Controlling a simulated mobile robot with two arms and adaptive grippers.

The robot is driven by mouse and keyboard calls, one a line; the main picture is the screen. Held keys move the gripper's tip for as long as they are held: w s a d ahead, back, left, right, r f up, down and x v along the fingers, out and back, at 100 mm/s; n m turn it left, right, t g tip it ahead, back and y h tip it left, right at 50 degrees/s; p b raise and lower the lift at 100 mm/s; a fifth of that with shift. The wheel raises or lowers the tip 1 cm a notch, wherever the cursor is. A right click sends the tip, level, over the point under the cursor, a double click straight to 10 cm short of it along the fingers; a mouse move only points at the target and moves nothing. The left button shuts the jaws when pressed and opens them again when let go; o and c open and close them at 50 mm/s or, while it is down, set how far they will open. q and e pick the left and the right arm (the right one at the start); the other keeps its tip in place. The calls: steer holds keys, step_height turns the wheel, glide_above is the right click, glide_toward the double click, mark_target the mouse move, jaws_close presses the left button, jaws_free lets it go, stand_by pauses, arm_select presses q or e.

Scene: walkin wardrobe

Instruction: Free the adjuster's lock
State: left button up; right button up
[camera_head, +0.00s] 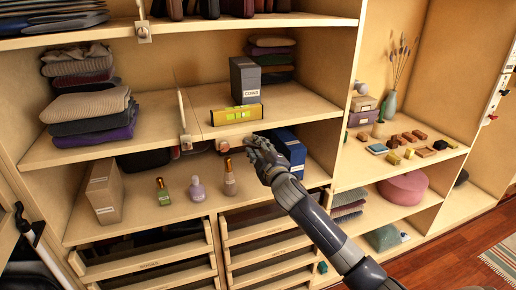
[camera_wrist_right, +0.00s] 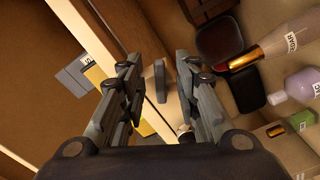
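A yellow spirit level (camera_head: 236,114) lies on the shelf above the gripper. My left gripper is out of view.
Metal brackets (camera_head: 186,142) sit on the shelf edge. Three bottles (camera_head: 197,188) stand on the shelf below, left of my arm. A grey box (camera_head: 245,80) stands behind the level. Drawers (camera_head: 150,262) lie below.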

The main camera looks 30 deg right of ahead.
steer(key=shift+c, duration=0.6)
jaws_close()
steer(key=n, duration=0.1)
steer(key=n+p, duration=0.1)
steer(key=shift+d+r+n, duration=0.15)
steer(key=shift+r+n, duration=0.15)
steer(key=shift+o, duration=0.6)
jaws_free()
steer(key=shift+s, duration=0.1)
steer(key=v, duration=1.2)
